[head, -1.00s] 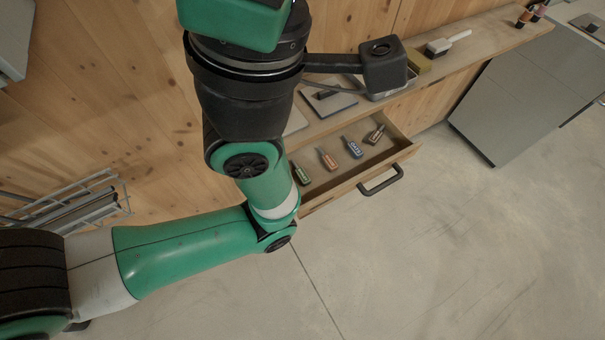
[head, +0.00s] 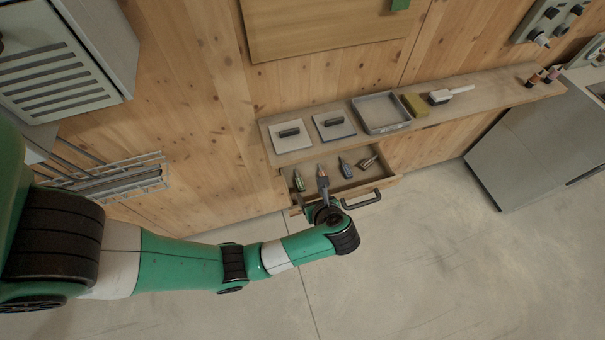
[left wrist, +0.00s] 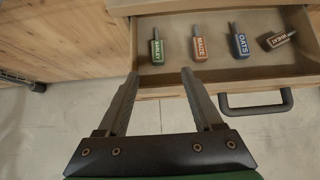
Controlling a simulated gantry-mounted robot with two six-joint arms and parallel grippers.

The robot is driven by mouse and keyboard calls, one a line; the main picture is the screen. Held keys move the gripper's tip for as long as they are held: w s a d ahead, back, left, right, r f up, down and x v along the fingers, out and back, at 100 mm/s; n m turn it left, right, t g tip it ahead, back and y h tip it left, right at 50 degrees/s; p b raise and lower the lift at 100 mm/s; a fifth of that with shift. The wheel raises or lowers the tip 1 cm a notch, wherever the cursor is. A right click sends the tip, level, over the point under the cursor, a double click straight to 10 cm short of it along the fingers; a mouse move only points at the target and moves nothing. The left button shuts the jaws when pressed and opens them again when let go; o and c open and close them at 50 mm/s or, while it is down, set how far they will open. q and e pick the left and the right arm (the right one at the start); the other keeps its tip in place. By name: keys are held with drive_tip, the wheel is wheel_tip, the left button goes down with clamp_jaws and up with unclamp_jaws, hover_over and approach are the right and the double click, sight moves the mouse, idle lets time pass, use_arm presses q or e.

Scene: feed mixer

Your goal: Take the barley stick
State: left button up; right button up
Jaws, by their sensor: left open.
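The barley stick (left wrist: 157,48), a green block labelled BARLEY with a dark stem, lies in the open drawer (left wrist: 220,80) at its left end. In the head view the barley stick (head: 298,181) is the leftmost in the drawer. My left gripper (left wrist: 158,74) is open and empty just in front of the drawer. In the left wrist view its fingertips lie to either side below the barley stick, without touching it. In the head view the left gripper (head: 322,184) partly covers the orange maize stick. My right gripper is not in view.
To the right of barley lie the orange maize stick (left wrist: 199,46), blue oats stick (left wrist: 239,44) and a dark stick (left wrist: 277,40). The drawer has a dark handle (head: 362,200). A shelf above holds a grey tray (head: 381,113). A wire rack (head: 120,182) hangs at left.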

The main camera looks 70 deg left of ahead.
sight(300, 183)
use_arm(q)
drive_tip(key=b+x, duration=0.1)
drive_tip(key=x, duration=0.5)
drive_tip(key=shift+w+a+f+b, duration=0.1)
drive_tip(key=shift+f+b, duration=0.15)
drive_tip(key=shift+b, duration=0.05)
drive_tip(key=x, duration=0.2)
drive_tip(key=b+x, duration=0.1)
drive_tip(key=x, duration=0.2)
drive_tip(key=shift+s+a+r, duration=0.2)
drive_tip(key=shift+s+a, duration=0.1)
clamp_jaws()
